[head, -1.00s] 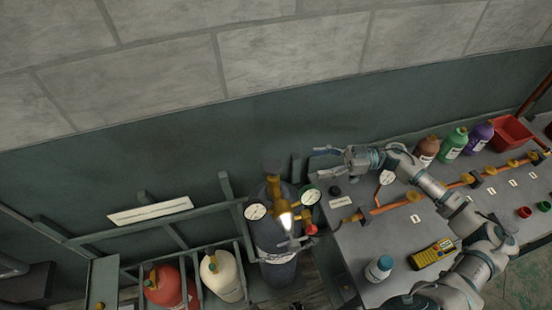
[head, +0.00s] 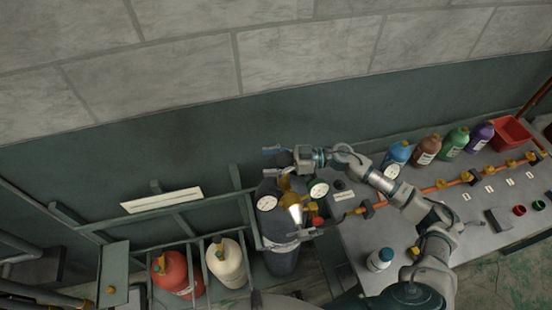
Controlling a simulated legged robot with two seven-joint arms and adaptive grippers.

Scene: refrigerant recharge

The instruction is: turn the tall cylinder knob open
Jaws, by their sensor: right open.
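The tall cylinder (head: 283,262) is dark grey and stands upright at the end of the bench. Its brass valve (head: 291,186) is on top, with round white gauges (head: 267,203) on either side and a bright spot of light on the brass. My right gripper (head: 271,160) reaches in from the right over the cylinder's top. Its two fingers are apart and point left, with nothing seen held between them. The black knob above the valve is mostly hidden behind this gripper, and I cannot tell whether they touch. My left gripper is not in view.
A red cylinder (head: 171,275) and a cream cylinder (head: 227,265) stand in a rack (head: 198,252) at left. The bench (head: 350,240) holds a copper pipe (head: 438,188), several bottles and a red bin (head: 510,133). The wall is close behind.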

